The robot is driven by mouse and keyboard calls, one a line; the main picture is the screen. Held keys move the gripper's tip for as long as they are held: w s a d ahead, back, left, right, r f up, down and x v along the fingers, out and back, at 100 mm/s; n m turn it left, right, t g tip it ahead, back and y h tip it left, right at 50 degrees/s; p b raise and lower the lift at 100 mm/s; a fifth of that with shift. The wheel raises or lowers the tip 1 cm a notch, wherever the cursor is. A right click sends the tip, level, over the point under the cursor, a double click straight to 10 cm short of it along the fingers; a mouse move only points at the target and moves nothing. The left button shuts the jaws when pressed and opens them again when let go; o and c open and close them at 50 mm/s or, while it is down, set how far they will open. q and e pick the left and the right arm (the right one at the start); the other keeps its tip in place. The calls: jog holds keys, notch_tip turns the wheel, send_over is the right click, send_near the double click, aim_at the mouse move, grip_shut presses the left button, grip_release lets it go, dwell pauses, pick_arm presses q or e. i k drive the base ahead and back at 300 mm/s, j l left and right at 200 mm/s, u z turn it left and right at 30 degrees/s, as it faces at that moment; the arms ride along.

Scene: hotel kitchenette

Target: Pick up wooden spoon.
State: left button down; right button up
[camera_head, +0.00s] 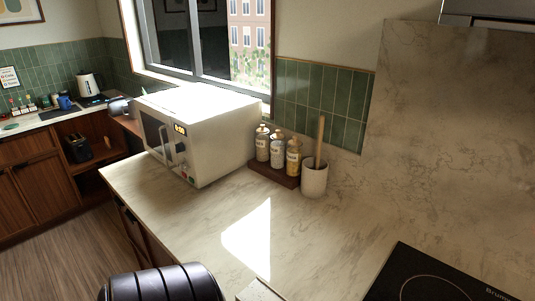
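The wooden spoon (320,138) stands upright, tilted slightly, in a pale stone-like crock (314,181) on the marble counter. Only its light-brown handle shows above the rim; its lower end is hidden inside the crock. The crock stands right of a dark wooden tray of jars and in front of the tiled wall. No fingers of either gripper show in the head view.
A white microwave (198,130) stands left on the marble counter (190,226). Several jars (277,151) sit on a dark wooden tray (268,173) beside the crock. A black cooktop (430,278) lies at lower right. The counter in front of the crock is clear.

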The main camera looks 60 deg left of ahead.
aim_at(322, 118)
jog(key=u, duration=1.55)
jog(key=z, duration=1.75)
jog(key=u, duration=1.75)
jog(key=j+z, duration=0.35)
jog(key=k+j+z, duration=0.15)
jog(key=z, duration=0.2)
jog(key=k+j+z, duration=0.1)
jog(key=j+z, duration=0.25)
jog(key=l, duration=0.1)
